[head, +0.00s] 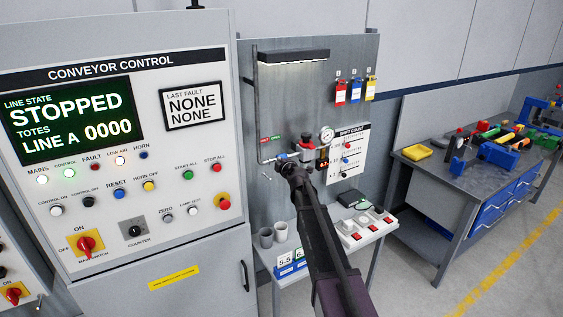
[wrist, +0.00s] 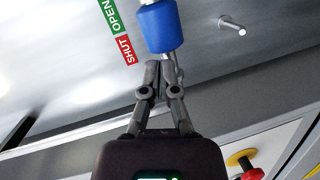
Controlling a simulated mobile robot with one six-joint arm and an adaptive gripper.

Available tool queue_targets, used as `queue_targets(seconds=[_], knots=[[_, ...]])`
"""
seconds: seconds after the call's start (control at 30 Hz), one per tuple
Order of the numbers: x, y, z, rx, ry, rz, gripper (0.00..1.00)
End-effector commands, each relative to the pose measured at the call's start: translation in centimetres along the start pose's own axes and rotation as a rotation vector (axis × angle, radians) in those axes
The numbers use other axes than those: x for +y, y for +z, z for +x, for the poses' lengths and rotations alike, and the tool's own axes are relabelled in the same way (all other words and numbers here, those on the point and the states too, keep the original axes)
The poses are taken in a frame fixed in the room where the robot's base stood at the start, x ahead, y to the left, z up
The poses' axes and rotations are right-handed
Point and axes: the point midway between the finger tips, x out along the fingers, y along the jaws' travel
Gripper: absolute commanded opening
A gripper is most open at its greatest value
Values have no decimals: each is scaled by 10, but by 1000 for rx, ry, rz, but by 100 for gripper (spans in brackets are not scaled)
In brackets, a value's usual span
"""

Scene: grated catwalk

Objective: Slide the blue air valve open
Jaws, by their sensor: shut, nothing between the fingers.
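The blue air valve (wrist: 158,28) is a blue sleeve on a thin metal pipe in the wrist view. A green OPEN label (wrist: 109,14) and a red SHUT label (wrist: 126,49) lie beside it; the sleeve looks nearer to level with SHUT. My gripper (wrist: 162,68) is shut and empty, its fingertips just at the sleeve's lower end. I cannot tell whether they touch it. In the head view the valve (head: 282,156) shows small on the grey panel, with my gripper (head: 289,166) close in front, partly hiding the pipework.
A metal peg (wrist: 232,26) sticks out of the panel right of the sleeve. A gauge (head: 326,135) and regulator stand right of the valve. The conveyor control cabinet (head: 150,90) stands left.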

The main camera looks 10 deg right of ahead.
Motion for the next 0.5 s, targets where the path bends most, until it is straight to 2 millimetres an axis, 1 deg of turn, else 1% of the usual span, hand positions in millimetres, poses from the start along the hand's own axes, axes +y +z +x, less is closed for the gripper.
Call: queue_targets(seconds=[0.23, 0.3, 0.5], knots=[[4, -19, -20, -3, 1, -1, 0], [3, -17, -34, -4, 1, 1, 0], [3, -17, -70, -5, 1, 0, 0]])
